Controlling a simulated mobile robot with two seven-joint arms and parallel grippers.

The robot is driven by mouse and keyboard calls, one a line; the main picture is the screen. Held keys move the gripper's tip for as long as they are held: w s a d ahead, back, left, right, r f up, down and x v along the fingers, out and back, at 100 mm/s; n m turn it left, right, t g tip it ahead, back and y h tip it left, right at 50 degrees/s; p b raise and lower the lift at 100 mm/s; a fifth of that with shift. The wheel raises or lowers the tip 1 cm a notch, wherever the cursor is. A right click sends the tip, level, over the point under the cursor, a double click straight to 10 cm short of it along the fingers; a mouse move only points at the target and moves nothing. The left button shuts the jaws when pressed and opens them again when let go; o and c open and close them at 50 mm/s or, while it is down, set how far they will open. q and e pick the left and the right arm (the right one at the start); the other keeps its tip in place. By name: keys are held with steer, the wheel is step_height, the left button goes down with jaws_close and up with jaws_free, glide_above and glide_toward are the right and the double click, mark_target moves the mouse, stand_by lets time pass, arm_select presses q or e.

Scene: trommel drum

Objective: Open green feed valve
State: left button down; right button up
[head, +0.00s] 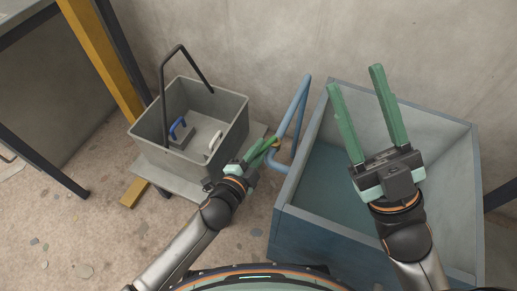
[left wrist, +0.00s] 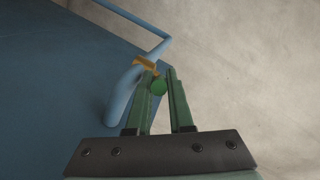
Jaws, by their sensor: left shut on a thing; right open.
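My right gripper (head: 355,78) is open and empty above the blue bin.
The large blue bin (head: 315,217) stands at the right beside the pipe. A grey crate (head: 154,147) with a dark handle, holding a blue-handled and a white-handled item, sits on a low stand at the left. A yellow post (head: 98,55) and table frame are further left.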

arm_select(q)
steer(key=shift+d, duration=0.1)
stand_by(0.3)
steer(key=c, duration=0.8)
jaws_free()
steer(key=shift+c, duration=0.2)
steer(key=shift+o, duration=0.2)
steer(key=shift+f, duration=0.1)
steer(key=shift+s, duration=0.1)
